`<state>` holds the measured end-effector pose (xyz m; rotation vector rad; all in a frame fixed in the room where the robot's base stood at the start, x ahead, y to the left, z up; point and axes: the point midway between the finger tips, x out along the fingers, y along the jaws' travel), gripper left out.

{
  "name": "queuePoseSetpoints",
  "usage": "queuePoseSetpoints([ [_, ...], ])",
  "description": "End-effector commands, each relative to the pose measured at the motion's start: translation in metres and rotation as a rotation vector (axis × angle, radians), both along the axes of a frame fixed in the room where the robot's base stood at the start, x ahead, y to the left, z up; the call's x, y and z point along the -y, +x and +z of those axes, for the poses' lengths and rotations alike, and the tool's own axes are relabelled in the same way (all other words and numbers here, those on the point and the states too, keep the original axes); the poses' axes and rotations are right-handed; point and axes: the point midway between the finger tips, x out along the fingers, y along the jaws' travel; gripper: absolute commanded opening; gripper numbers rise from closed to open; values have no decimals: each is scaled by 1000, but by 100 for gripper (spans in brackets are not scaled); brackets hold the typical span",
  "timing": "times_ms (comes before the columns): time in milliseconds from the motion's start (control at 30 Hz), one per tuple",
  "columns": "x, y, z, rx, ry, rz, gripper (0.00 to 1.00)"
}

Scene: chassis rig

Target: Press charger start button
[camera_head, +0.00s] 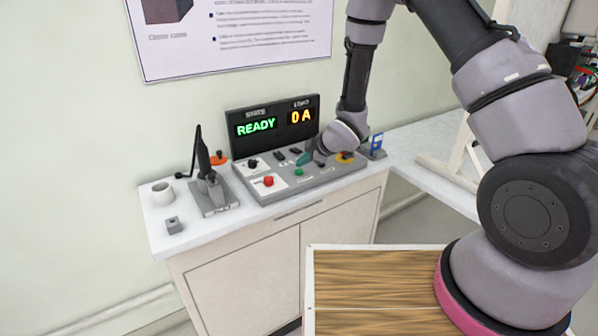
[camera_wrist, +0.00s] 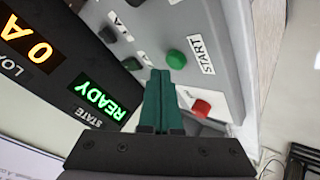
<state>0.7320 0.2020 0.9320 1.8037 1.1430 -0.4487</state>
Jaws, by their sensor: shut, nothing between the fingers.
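The charger panel (camera_head: 318,182) is a grey sloped console on a white counter. Its green button (camera_head: 299,172) sits near the front edge. In the wrist view the green button (camera_wrist: 176,59) has a START label (camera_wrist: 202,53) beside it. My gripper (camera_head: 304,159) hangs over the panel, just behind the green button in the head view. In the wrist view my gripper's teal fingers (camera_wrist: 159,72) are shut and empty, with their tips close to the green button. Whether they touch it cannot be told. The display (camera_head: 273,122) reads READY and 0 A.
A red button (camera_head: 268,181) sits left of the green one; it also shows in the wrist view (camera_wrist: 201,107). A black handle on a grey stand (camera_head: 212,190), a white cup (camera_head: 162,193) and a small grey block (camera_head: 174,225) stand left. A blue item (camera_head: 376,143) stands right.

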Motion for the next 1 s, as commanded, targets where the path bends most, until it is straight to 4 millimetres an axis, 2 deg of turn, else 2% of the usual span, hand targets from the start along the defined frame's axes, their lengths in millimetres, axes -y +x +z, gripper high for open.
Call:
queuePoseSetpoints([
  [167,0,0,-6,-1,0,0,0],
  [1000,0,0,-12,-1,1,-1,0],
])
